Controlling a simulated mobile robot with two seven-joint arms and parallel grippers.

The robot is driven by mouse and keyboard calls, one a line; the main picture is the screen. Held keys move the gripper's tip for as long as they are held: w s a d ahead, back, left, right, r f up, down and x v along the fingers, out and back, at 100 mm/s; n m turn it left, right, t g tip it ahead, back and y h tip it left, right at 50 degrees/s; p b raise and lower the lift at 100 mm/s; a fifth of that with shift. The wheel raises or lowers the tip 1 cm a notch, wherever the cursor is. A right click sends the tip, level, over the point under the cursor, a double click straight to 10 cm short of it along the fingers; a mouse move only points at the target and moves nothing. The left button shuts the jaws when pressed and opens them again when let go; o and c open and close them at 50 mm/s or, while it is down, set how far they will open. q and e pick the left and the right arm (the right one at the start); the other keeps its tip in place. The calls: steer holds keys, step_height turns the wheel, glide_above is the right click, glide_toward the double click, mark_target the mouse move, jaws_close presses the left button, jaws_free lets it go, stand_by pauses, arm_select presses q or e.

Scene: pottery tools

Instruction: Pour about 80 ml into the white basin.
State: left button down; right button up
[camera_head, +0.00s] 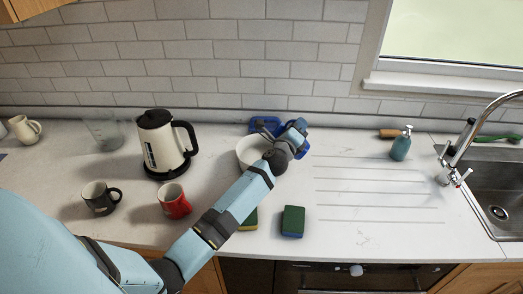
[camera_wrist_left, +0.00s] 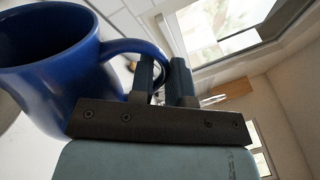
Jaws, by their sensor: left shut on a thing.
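The white basin (camera_head: 247,152) stands on the counter near the middle of the head view, its right side hidden by my left arm. My left gripper (camera_head: 298,131) is beyond the basin's right side. In the left wrist view, the gripper (camera_wrist_left: 164,78) is shut on the handle of a glossy blue mug (camera_wrist_left: 75,82). Blue also shows beside the gripper in the head view (camera_head: 264,124). My right gripper is out of view.
A white and black kettle (camera_head: 162,148), red mug (camera_head: 173,202), dark mug (camera_head: 99,198) and glass beaker (camera_head: 104,132) stand left. Sponges (camera_head: 293,221) lie in front of the basin. A teal soap bottle (camera_head: 401,146) and sink (camera_head: 497,195) are right. The ribbed counter between is clear.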

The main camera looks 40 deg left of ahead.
arm_select(q)
steer(key=shift+s+a+n+y+b, duration=0.1)
steer(key=shift+a+n+y+b, duration=0.3)
steer(key=shift+a+n+b, duration=0.55)
stand_by(1.8)
steer(key=d+m+p, duration=0.1)
steer(key=p, duration=0.1)
steer(key=d+r+m+p, duration=0.1)
steer(key=p, duration=0.1)
steer(key=shift+w+d+m+h, duration=0.2)
steer(key=shift+d+m+h, duration=0.05)
steer(key=shift+m+h, duration=0.15)
steer(key=shift+w+d+f+m, duration=0.1)
steer(key=shift+d+f+m, duration=0.25)
steer(key=shift+m, duration=0.3)
steer(key=shift+f, duration=0.1)
steer(key=shift+d+m, duration=0.2)
steer(key=shift+m, duration=0.1)
steer(key=shift+d+f+m+h, duration=0.3)
steer(key=shift+f+m, duration=0.3)
steer(key=shift+m, duration=0.1)
